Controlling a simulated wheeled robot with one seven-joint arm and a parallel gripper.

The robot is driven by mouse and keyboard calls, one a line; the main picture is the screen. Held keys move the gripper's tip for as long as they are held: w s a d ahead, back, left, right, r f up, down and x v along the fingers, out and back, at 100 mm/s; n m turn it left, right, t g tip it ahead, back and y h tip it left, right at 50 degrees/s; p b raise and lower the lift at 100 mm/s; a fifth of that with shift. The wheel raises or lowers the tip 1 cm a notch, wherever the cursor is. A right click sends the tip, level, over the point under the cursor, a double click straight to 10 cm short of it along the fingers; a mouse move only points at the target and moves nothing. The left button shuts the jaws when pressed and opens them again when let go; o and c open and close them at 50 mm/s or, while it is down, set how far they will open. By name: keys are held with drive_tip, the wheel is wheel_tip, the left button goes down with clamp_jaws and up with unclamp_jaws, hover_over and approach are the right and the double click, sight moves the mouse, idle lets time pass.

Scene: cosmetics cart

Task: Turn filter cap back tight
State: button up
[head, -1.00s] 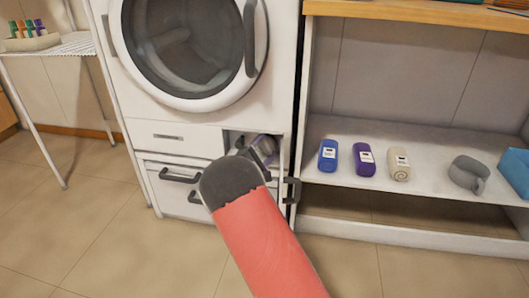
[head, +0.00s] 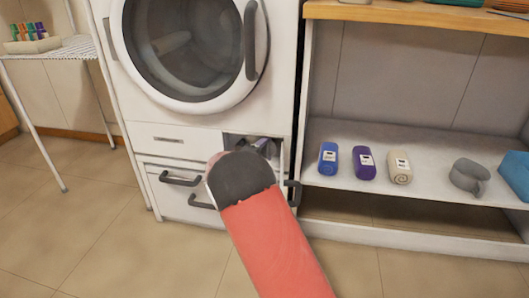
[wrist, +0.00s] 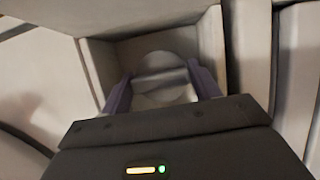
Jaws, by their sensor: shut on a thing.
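The filter cap (wrist: 162,75) is a pale round cap inside the square recess at the lower right of the washer front. In the wrist view it sits between the two purple fingers of my gripper (wrist: 163,88), which are shut on it from both sides. In the head view my gripper (head: 263,146) reaches into the recess, and my dark and red arm hides most of it and the cap. How far the cap is turned cannot be told.
The washer's round door (head: 185,50) is above the recess. An open flap with a dark handle (head: 293,192) stands at the recess's right. A drawer handle (head: 180,179) is at lower left. The shelf (head: 430,180) at right holds a blue bottle (head: 328,158), a purple bottle (head: 364,162) and a beige one (head: 399,167).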

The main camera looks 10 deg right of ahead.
drive_tip(key=o, duration=0.6)
drive_tip(key=v, duration=0.7)
drive_tip(key=shift+s+a+f, duration=0.1)
drive_tip(key=shift+s+a, duration=0.15)
drive_tip(key=shift+s, duration=0.05)
